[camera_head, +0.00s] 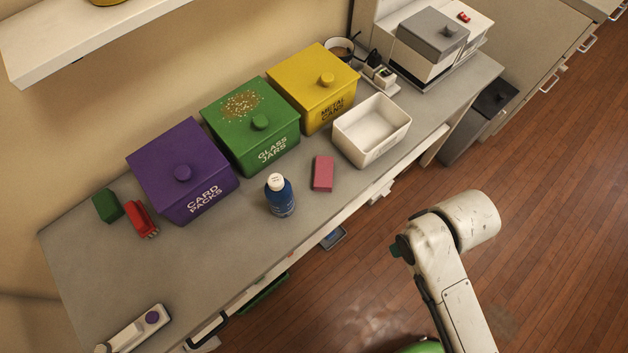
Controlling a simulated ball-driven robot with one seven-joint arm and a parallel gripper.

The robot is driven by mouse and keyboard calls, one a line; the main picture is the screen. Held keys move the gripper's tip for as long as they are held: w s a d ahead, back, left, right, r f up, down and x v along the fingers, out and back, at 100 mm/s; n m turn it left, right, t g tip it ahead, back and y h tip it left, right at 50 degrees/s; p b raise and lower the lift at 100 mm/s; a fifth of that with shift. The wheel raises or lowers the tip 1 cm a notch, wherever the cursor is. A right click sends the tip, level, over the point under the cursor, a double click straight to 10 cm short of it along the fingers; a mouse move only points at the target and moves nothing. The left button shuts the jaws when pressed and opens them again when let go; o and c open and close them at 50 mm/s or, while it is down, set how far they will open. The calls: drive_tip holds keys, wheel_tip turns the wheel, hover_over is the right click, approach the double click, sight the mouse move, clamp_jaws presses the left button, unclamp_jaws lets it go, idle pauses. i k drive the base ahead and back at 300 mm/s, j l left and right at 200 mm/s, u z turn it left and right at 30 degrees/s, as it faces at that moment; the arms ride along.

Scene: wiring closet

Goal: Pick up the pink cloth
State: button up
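A small pink rectangular piece (323,173), which matches the pink cloth, lies flat on the grey counter (347,207) near its front edge. It looks thick and block-like, so I cannot tell if it is folded cloth. It sits between a blue bottle with a white cap (280,196) and an open white bin (372,131), apart from both. Nothing covers it. Part of my arm shows at the lower right, over the floor and away from the counter. My gripper is not in view.
Purple (181,172), green (251,124) and yellow (312,87) lidded boxes stand behind it along the wall. A red object (141,219) and a dark green block (107,206) lie at the left. The counter's front left is mostly clear. Wooden floor (560,190) lies open at right.

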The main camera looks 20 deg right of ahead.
sight(324, 166)
drive_tip(key=i+j+u, duration=0.35)
drive_tip(key=i+j, duration=0.45)
drive_tip(key=j, duration=0.15)
